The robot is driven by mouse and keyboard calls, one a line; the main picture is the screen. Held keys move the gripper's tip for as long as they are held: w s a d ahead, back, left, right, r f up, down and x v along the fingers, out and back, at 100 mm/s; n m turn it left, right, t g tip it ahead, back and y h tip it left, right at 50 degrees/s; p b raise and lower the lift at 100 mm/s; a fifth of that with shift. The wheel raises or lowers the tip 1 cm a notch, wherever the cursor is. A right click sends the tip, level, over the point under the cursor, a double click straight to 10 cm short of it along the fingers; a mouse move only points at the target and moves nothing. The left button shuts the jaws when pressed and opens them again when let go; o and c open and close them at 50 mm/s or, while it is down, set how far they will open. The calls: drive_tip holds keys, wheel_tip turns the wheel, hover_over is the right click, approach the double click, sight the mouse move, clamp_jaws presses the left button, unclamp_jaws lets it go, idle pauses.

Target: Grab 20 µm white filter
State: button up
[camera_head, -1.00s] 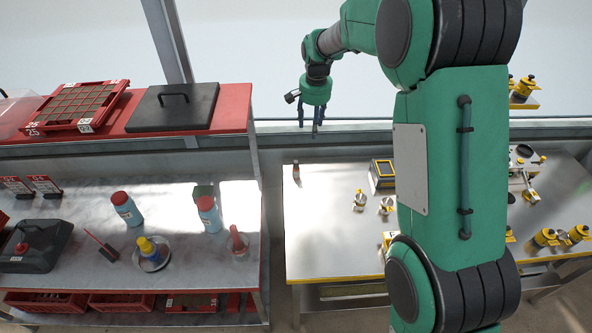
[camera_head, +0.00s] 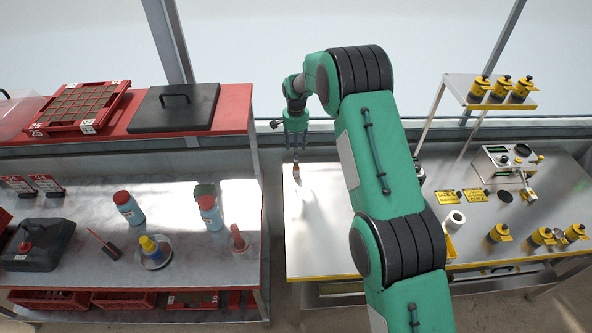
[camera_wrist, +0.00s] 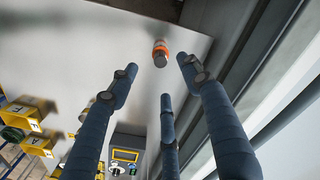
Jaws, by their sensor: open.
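I cannot read any 20 µm mark, so I cannot tell which thing is the white filter. A small bottle with an orange band (camera_head: 297,173) stands near the left back of the steel table. It also shows in the wrist view (camera_wrist: 160,53), with a grey end toward me. My gripper (camera_head: 295,148) has three blue fingers and hangs just above and behind the bottle. In the wrist view the fingers (camera_wrist: 155,80) are spread and empty, and the bottle lies beyond their tips. A white roll (camera_head: 454,219) stands right of my arm.
The steel table (camera_head: 312,235) is bare around the bottle. My arm hides its middle. Yellow-and-black canisters stand on its right side (camera_head: 498,234) and on a raised shelf (camera_head: 500,89). A bench with blue bottles (camera_head: 128,208) is at left, across a gap.

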sight(296, 162)
drive_tip(key=shift+f, duration=0.1)
drive_tip(key=shift+f, duration=4.2)
drive_tip(key=shift+f, duration=2.6)
drive_tip(key=shift+c, duration=0.2)
drive_tip(key=c, duration=1.2)
